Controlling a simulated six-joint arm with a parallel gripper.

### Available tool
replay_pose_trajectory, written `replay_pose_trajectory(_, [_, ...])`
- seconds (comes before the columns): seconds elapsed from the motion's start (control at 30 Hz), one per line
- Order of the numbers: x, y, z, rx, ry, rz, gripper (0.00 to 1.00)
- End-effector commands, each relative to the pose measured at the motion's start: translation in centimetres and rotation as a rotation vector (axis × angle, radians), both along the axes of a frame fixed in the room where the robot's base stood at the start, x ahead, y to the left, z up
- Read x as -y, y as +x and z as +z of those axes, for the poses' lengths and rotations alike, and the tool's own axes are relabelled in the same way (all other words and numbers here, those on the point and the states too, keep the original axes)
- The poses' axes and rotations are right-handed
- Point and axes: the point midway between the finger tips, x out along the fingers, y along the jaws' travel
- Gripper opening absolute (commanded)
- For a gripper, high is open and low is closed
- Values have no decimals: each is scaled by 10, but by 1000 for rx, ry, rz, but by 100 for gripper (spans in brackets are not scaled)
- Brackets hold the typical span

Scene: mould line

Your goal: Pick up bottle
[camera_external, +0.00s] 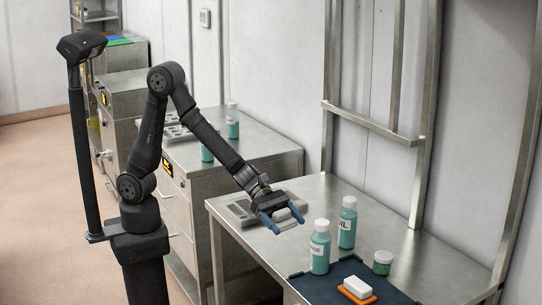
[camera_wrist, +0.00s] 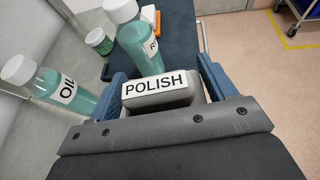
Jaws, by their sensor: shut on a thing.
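Two teal bottles with white caps stand upright on the steel bench. The rinse bottle (camera_external: 320,250) is nearer, and it also shows in the wrist view (camera_wrist: 141,45); its label is partly hidden. The oil bottle (camera_external: 347,226) stands behind it and appears at the left of the wrist view (camera_wrist: 62,92). My gripper (camera_external: 288,223) is left of both bottles and above the bench. Its blue fingers are shut on a grey block labelled POLISH (camera_wrist: 160,90), with its pale side (camera_external: 282,213) showing outside. Neither bottle is between the fingers.
A dark mat (camera_external: 318,287) lies at the bench's front. A grey tray (camera_external: 238,213) lies behind my gripper. Steel frame posts (camera_external: 424,130) rise behind the bench.

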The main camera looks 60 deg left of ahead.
Motion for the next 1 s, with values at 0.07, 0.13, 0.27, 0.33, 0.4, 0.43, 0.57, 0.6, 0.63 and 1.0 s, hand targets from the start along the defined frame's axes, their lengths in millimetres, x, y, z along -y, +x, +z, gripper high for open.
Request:
replay_pose_trajectory(0.07, [-21, 28, 1, 0, 0, 73, 54])
replay_pose_trajectory(0.13, [-37, 47, 1, -1, 0, 127, 54])
replay_pose_trajectory(0.27, [-60, 71, 1, -1, 1, 199, 54])
replay_pose_trajectory(0.33, [-68, 79, 1, -1, 2, 221, 54])
replay_pose_trajectory(0.4, [-74, 88, -3, -2, 2, 234, 54])
replay_pose_trajectory(0.43, [-76, 92, -5, -2, 3, 238, 54])
replay_pose_trajectory(0.57, [-86, 116, -21, -4, 4, 241, 54])
replay_pose_trajectory(0.6, [-90, 125, -27, -5, 3, 242, 54])
replay_pose_trajectory(0.63, [-93, 131, -31, -4, 4, 241, 54])
replay_pose_trajectory(1.0, [-115, 189, -68, -2, 1, 237, 54])
